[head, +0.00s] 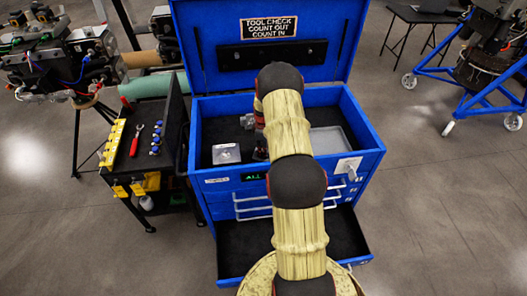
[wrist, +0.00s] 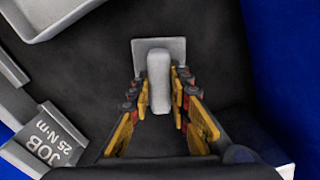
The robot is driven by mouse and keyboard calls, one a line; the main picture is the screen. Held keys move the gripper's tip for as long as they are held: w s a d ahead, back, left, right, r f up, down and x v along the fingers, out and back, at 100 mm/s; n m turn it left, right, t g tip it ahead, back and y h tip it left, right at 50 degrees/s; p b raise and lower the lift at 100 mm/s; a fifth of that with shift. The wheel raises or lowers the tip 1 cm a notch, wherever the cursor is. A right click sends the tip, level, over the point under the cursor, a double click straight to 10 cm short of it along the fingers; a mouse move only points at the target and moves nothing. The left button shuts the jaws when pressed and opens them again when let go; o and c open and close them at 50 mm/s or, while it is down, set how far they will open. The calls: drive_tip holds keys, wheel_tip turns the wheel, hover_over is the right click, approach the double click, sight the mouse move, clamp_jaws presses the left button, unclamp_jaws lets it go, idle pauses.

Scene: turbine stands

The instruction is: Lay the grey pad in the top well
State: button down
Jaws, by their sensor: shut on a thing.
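The grey pad (wrist: 176,48) shows in the wrist view as a square grey plate with a lighter upright grip (wrist: 159,80) in front of it. My gripper (wrist: 160,92) is shut on that grip, with one yellow-and-red finger on each side. The top well (wrist: 215,60) is the dark-lined top compartment of the blue chest, which the head view also shows (head: 298,117). The pad is over its dark floor; whether they touch I cannot tell.
A grey tray (head: 330,141) lies in the well's right part. A card reading JOB 25 N·m (wrist: 56,137) shows in the wrist view. The lid (head: 345,20) stands open behind; a lower drawer (head: 240,245) is pulled out.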

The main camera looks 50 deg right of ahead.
drive_tip(key=shift+f, duration=0.2)
drive_tip(key=c, duration=1.6)
unclamp_jaws()
drive_tip(key=shift+o, duration=0.9)
drive_tip(key=shift+r, duration=0.2)
drive_tip(key=shift+r+p, duration=1.2)
drive_tip(key=shift+r, duration=2.15)
drive_tip(key=shift+r, duration=0.1)
